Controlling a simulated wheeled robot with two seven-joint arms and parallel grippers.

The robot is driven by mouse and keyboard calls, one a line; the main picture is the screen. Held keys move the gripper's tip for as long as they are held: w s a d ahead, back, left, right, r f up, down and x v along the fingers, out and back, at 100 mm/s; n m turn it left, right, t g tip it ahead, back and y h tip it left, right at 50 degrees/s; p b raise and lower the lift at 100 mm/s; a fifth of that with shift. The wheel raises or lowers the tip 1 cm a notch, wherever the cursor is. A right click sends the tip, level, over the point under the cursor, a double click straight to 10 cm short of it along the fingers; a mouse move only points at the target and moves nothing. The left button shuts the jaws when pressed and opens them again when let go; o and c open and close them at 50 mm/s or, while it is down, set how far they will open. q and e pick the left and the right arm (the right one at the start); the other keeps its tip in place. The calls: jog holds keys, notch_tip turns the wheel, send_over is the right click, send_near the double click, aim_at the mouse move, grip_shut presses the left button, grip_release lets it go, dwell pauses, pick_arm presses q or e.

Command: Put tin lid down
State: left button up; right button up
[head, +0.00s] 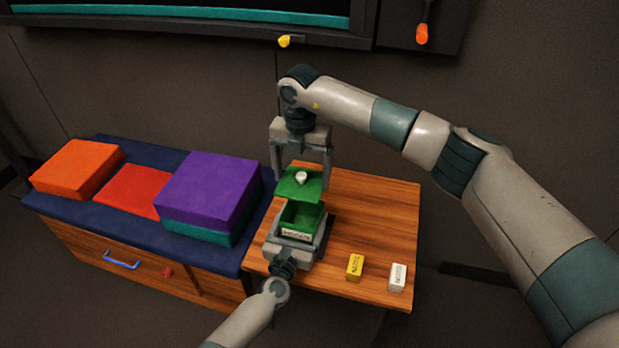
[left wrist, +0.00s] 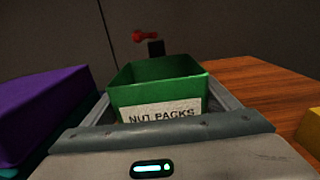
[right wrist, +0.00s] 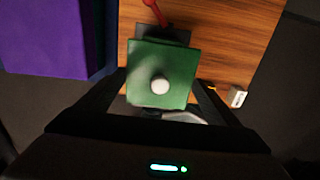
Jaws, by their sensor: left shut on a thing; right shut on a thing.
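The tin lid (head: 291,190) is a flat green square with a white knob (head: 302,177). My right gripper (head: 302,178) is shut on it by opposite edges and holds it level, apart from the tin. The lid fills the middle of the right wrist view (right wrist: 165,60). The open green tin (head: 303,216), labelled "NUT PACKS" in the left wrist view (left wrist: 160,112), is on the wooden table. My left gripper (head: 298,237) is shut around its sides. In the head view the lid appears just behind and above the tin's open top. The tin's floor is hidden.
A yellow pack (head: 355,267) and a white pack (head: 397,277) stand near the front right of the wooden table (head: 375,215), whose right side is otherwise clear. A purple block (head: 208,187) is to the left. A red-handled dark object (left wrist: 146,38) stands behind the tin.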

jog(key=w+d+f, duration=0.2)
jog(key=d+f, duration=0.3)
jog(key=d, duration=0.6)
send_over(383, 224)
notch_tip(383, 224, down, 4)
jog(key=shift+f, duration=3.1)
jog(key=shift+f, duration=1.85)
jog(key=shift+f, duration=0.15)
